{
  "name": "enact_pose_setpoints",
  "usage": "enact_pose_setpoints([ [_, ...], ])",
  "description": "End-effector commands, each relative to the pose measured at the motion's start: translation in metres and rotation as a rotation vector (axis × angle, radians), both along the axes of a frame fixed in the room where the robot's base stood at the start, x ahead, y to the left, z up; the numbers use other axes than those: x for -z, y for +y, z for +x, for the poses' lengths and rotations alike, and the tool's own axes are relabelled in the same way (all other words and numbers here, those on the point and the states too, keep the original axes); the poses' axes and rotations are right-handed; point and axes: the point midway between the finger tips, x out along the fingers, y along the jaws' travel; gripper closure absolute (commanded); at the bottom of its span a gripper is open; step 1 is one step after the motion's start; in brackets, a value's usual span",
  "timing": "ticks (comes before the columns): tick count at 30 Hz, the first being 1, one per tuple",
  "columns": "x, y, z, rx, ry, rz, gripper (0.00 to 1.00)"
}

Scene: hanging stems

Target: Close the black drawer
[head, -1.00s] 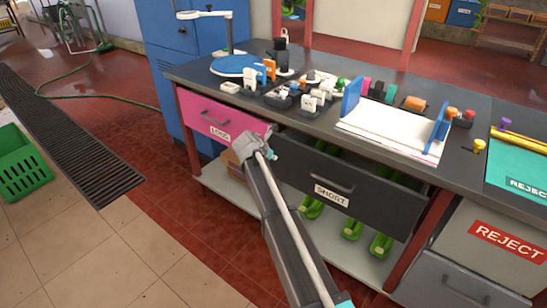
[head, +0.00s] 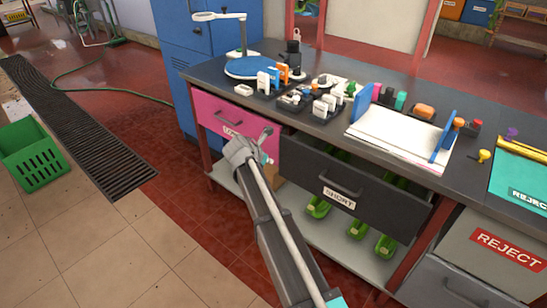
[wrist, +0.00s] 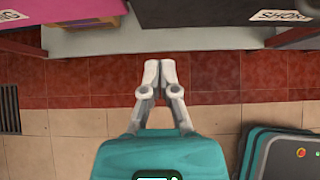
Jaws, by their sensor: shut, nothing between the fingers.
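The black drawer (head: 375,205), labelled SHORT, stands out from under the dark worktop in the head view, with a dark gap above its front panel. It has a bar handle (head: 342,187). The drawer also shows at the top right of the wrist view (wrist: 205,12). My gripper (head: 266,134) is to the left of the black drawer, in front of the pink drawer (head: 222,122). In the wrist view, my gripper's fingertips (wrist: 160,66) are together with nothing between them. They appear over the floor in front of the drawers, and no contact shows.
The worktop (head: 320,130) carries a blue disc, small parts and a paper tray. Green items (head: 357,229) lie on the shelf below the black drawer. A REJECT bin (head: 500,250) stands to the right.

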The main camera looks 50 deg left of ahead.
Motion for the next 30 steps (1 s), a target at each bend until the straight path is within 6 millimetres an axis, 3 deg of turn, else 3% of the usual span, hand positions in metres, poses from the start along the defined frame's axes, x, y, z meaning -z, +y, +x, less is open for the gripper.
enact_pose_setpoints([
  [7,-0.016,-0.003,-0.013,0.001,0.0,0.0,1.0],
  [21,-0.018,-0.004,-0.016,0.003,0.0,0.0,1.0],
  [26,-0.017,-0.007,-0.013,0.013,0.004,0.004,0.7],
  [30,-0.016,-0.02,-0.002,0.056,0.018,0.024,0.46],
])
